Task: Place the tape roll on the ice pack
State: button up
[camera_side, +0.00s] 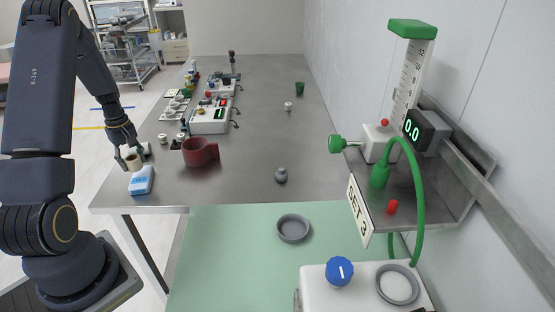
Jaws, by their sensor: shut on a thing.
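My gripper (130,160) is at the left edge of the grey table, pointing down. It is shut on a small beige tape roll (134,162), which it holds just above or at the top of the ice pack. The ice pack (141,183) is a blue and white block lying near the table's front left corner. I cannot tell from this one view whether the roll touches the ice pack. My gripper's fingers hide part of the roll.
A grey knob-like object (281,175) stands near the front edge. The table's middle (255,130) is clear.

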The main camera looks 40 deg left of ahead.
aim_at(140, 175)
jog(key=shift+w+a+f, duration=0.25)
jog(key=shift+a+f, duration=0.05)
jog(key=shift+f, duration=1.7)
jog(key=shift+f, duration=0.2)
jog(key=o, duration=1.1)
jog(key=shift+c, duration=0.2)
jog(key=shift+r, duration=0.15)
